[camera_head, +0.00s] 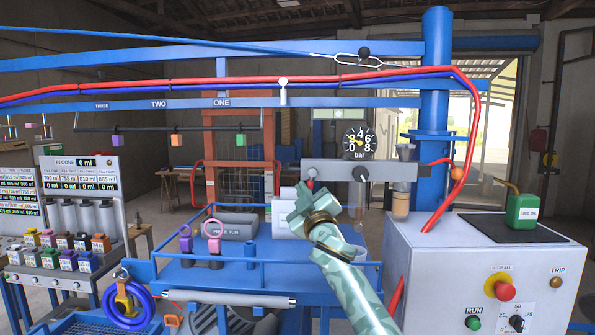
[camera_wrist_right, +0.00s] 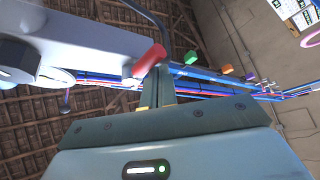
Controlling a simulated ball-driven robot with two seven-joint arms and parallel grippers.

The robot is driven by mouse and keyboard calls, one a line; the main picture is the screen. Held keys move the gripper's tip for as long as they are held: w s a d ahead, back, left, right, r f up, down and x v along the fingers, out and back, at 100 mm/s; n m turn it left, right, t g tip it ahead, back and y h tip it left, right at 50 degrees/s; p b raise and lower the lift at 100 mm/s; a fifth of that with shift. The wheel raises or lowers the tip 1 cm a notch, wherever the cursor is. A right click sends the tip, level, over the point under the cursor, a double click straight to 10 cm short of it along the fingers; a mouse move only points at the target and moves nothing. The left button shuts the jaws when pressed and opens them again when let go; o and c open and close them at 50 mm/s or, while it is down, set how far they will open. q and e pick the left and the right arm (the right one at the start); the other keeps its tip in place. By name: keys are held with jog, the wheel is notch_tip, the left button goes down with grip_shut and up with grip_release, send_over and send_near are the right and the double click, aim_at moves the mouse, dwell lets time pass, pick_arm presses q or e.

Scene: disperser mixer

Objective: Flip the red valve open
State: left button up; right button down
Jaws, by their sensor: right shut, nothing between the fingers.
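The red valve handle (camera_wrist_right: 150,60) shows in the right wrist view, just beyond my fingertips and beside the grey manifold bar (camera_wrist_right: 85,30). In the head view the grey manifold (camera_head: 340,172) carries a pressure gauge (camera_head: 358,141) on top, and my right gripper (camera_head: 298,193) is just below and in front of its left end. My right gripper (camera_wrist_right: 157,84) is shut and empty, its fingertips close to the red handle. I cannot tell whether they touch it. My left gripper is not in view.
A blue column (camera_head: 434,90) and hose-carrying beams stand behind and above. A grey control box (camera_head: 465,265) with a red stop knob (camera_head: 504,290) and a green line-oil can (camera_head: 523,211) is at the right. A blue table (camera_head: 240,262) with a rail lies below.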

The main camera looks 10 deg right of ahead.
jog(key=shift+s+d+f, duration=0.1)
jog(key=shift+d+f, duration=0.05)
jog(key=shift+d, duration=0.35)
dwell(0.6)
jog(key=shift+f, duration=0.1)
